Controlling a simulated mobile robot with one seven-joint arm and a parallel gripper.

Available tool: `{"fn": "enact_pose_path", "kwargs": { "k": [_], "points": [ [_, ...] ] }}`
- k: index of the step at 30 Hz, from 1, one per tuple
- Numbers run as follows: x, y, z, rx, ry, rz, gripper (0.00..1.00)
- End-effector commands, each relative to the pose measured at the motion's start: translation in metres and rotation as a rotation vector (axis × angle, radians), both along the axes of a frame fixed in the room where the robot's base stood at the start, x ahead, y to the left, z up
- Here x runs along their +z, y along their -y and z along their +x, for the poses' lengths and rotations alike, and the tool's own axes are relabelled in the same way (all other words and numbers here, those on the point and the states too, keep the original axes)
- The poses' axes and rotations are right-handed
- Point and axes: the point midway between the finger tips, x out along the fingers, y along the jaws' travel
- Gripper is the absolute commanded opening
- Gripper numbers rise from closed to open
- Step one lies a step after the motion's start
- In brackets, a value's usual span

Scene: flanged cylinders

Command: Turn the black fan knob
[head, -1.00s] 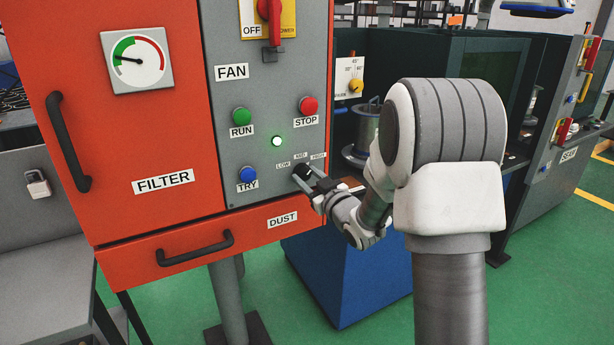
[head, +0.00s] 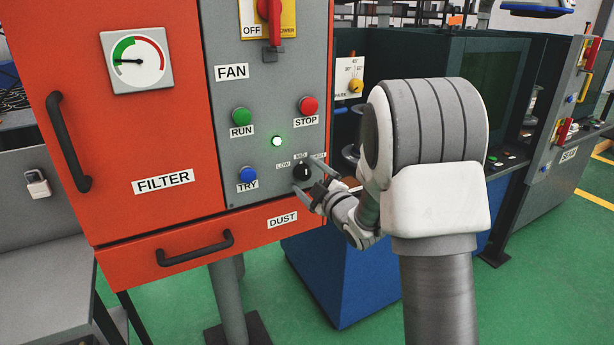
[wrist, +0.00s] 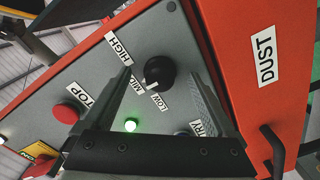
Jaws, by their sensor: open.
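The black fan knob (head: 302,172) sits low on the right of the grey FAN panel, under the labels LOW, MID and HIGH. In the wrist view the knob (wrist: 160,73) lies between my two fingers, with visible gaps on both sides. Its white mark points toward the LOW and MID labels; I cannot tell exactly which. My gripper (head: 309,174) is open and empty in front of the knob, one finger above right and one below. It also shows in the wrist view (wrist: 158,66). Whether the fingertips touch the panel is unclear.
A blue TRY button (head: 247,174), a lit green lamp (head: 277,141), a red STOP button (head: 307,105) and a green RUN button (head: 241,116) are close by. The DUST drawer handle (head: 195,248) juts out below. A red power lever (head: 271,30) is above.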

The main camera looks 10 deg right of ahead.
Motion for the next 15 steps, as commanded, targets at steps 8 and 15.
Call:
{"fn": "enact_pose_path", "kwargs": {
  "k": [8, 15],
  "points": [
    [-0.001, 0.003, -0.006, -0.001, 0.0, 0.001, 0.92],
    [-0.002, 0.008, -0.024, -0.001, 0.0, 0.001, 0.92]
  ]
}}
